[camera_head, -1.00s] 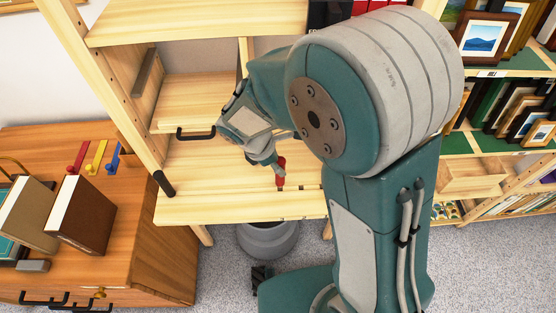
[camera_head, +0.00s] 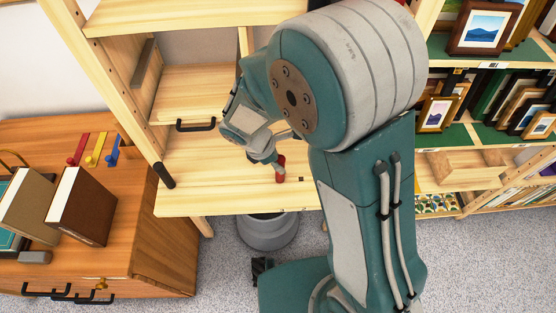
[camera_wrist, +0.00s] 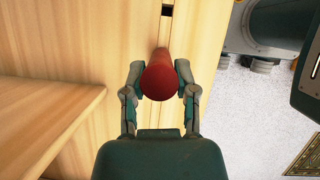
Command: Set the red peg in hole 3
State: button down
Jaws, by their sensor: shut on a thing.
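The red peg (camera_head: 281,168) is in my gripper (camera_head: 273,163), low over the front part of the pale wooden desk board. In the wrist view the red peg (camera_wrist: 160,78) sits between the two fingers of my gripper (camera_wrist: 160,80), which are shut on its sides. The peg looks end-on there, and its far end is hidden, so I cannot tell whether it touches the board. A small dark mark (camera_head: 300,178) shows right of the peg in the head view. No hole numbers are readable.
A grey bin (camera_head: 268,232) stands on the floor below the board's front edge. A shelf with a black handle (camera_head: 196,125) is behind left. A wooden cabinet (camera_head: 160,240) with books and red, yellow and blue hooks is at left. Framed prints (camera_head: 484,28) fill shelves at right.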

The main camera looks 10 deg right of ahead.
jog(key=shift+c, duration=1.6)
grip_release()
jog(key=v, duration=1.2)
jog(key=s+d+r+m+t+y, duration=0.2)
jog(key=s+d+r+m, duration=0.4)
jog(key=d+m, duration=0.2)
jog(key=s+d+r+m+t+y, duration=0.2)
jog(key=s+d+r+m, duration=0.4)
jog(key=m, duration=0.5)
jog(key=shift+d+r+t+y, duration=0.2)
jog(key=shift+d+t+y, duration=0.25)
jog(key=shift+d, duration=0.6)
